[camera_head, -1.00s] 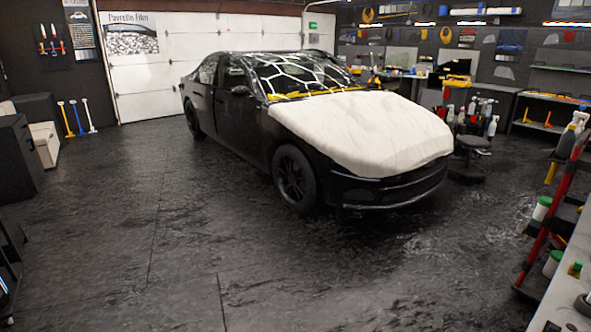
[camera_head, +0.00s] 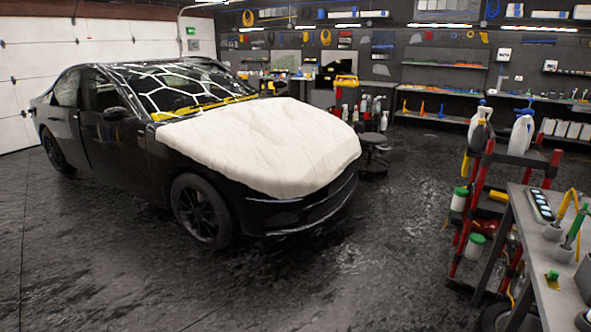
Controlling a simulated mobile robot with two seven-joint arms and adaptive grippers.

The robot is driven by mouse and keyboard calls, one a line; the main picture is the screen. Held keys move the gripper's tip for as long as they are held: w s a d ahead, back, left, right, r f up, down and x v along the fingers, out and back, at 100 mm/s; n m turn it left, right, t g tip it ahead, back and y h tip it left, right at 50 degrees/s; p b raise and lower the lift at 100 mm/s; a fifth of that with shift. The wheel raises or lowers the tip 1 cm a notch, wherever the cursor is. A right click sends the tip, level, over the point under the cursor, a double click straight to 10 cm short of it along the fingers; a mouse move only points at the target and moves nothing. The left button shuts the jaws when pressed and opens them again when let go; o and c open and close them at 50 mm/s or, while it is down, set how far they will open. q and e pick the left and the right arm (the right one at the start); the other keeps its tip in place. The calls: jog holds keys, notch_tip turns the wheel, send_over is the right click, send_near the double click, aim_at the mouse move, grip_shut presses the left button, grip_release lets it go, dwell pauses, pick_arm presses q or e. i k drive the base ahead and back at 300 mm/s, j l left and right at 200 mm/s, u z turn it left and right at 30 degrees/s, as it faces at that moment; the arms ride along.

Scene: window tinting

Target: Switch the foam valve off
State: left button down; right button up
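No foam valve can be made out for certain in the head view. A red-framed cart (camera_head: 477,208) stands at the right and carries spray bottles. A white spray bottle (camera_head: 520,134) with a blue top stands on its upper shelf, and another bottle (camera_head: 480,128) stands to its left. Green-and-white containers (camera_head: 459,199) sit lower on the cart. Hoses and small parts around the cart are too small to tell apart. Neither of my grippers is in view.
A black car (camera_head: 140,150) with a white cover (camera_head: 262,146) on its hood stands at left and centre. A grey workbench (camera_head: 556,295) with tools is at the lower right. A stool (camera_head: 373,150) stands beyond the car's front. The dark floor between car and cart is clear.

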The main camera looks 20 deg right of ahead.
aim_at(553, 275)
jog(key=i+l+z, duration=0.15)
jog(key=i+z, duration=0.55)
jog(key=z, duration=0.2)
jog(key=i+z, duration=1.35)
jog(key=j, duration=0.05)
